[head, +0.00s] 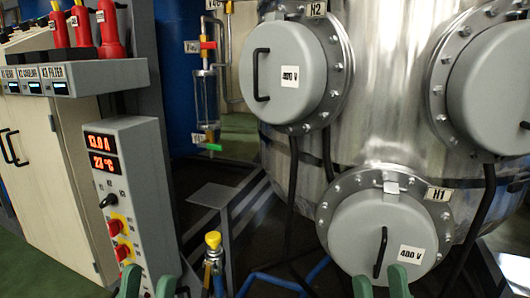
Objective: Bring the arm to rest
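My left gripper (148,284) shows at the bottom edge, left of centre, as two green fingertips standing apart. It appears in front of the foot of the grey control box and holds nothing that I can see. My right gripper (380,284) shows at the bottom edge, right of centre, also as two green fingertips apart. It appears in front of the lower 400 V cover, with nothing visible between the tips. Both arms are below the picture and hidden.
A steel vessel (377,134) with grey 400 V covers (380,222) fills the right. A grey control box (128,200) with red displays stands left, beside a cabinet (45,185). A yellow-capped valve (213,242) and black cables stand between. Red-handled plugs (108,30) are top left.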

